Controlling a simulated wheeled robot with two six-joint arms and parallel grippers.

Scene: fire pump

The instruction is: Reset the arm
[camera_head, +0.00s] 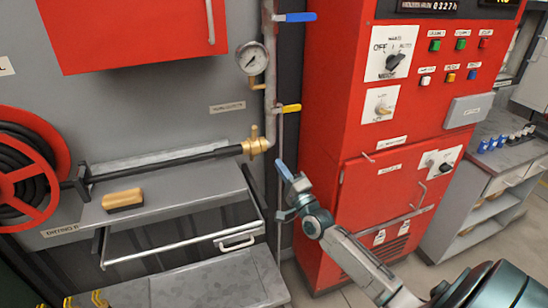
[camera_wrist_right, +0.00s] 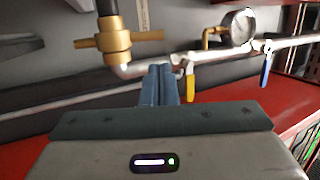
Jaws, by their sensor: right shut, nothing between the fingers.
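My right arm (camera_head: 350,252) reaches in from the lower right in the head view. Its gripper (camera_head: 284,171) is in front of the gap between the grey wall unit and the red control cabinet (camera_head: 335,110). In the right wrist view the two blue-grey fingers (camera_wrist_right: 160,75) are pressed together with nothing between them. Behind them are a brass valve (camera_wrist_right: 115,42) and a yellow lever (camera_wrist_right: 190,82) on the pipe; whether the fingers touch either cannot be told. My left gripper is not in view.
A pressure gauge (camera_head: 252,58), a blue lever (camera_head: 295,17) and a brass fitting (camera_head: 256,141) are on the pipework. A red hose reel (camera_head: 25,178) is at left. A wooden-topped brush (camera_head: 123,198) lies on the grey shelf (camera_head: 190,200). A side counter (camera_head: 490,165) stands at right.

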